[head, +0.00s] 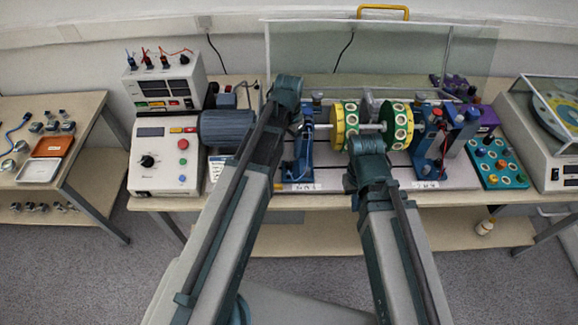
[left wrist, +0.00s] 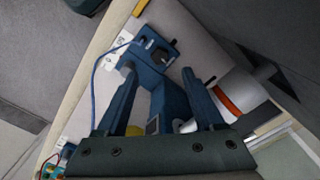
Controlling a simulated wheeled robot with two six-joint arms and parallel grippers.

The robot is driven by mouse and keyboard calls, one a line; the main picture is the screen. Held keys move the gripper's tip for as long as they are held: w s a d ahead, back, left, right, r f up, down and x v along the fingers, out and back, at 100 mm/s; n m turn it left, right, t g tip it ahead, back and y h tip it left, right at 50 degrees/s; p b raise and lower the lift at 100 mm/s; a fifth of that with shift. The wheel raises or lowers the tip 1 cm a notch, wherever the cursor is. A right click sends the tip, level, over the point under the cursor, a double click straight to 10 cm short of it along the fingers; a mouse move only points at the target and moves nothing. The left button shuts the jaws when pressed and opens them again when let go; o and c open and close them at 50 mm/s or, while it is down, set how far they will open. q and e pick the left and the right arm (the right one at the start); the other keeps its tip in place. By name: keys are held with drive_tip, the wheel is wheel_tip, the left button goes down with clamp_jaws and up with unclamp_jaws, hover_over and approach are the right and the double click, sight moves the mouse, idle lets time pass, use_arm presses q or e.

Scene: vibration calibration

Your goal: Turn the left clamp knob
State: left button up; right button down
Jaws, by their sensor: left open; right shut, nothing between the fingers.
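The left blue clamp pedestal (head: 304,160) stands on the rig's base plate, left of the yellow and green rotor discs (head: 345,124). My left gripper (head: 294,112) is over this pedestal; its arm hides part of it, and I cannot make out the left clamp knob in the head view. In the left wrist view my left gripper (left wrist: 159,73) is open, its fingers on either side of the blue pedestal (left wrist: 172,100). A blue block with a dark round part (left wrist: 158,57) shows just beyond the fingertips; I cannot tell contact. My right gripper (head: 367,146) is in front of the discs, its fingers hardly visible.
The right blue pedestal (head: 430,145) carries a red knob (head: 438,113). A grey motor (head: 227,128) and control boxes (head: 160,155) stand to the left. A clear shield (head: 400,60) rises behind the rig. A teal tray (head: 495,170) with coloured knobs is at the right.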

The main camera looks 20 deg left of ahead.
sight(289, 163)
use_arm(q)
wheel_tip(289, 163, down, 8)
drive_tip(key=b, duration=0.6)
drive_tip(key=shift+r+b, duration=0.1)
drive_tip(key=shift+b, duration=0.25)
drive_tip(key=shift+c, duration=0.3)
clamp_jaws()
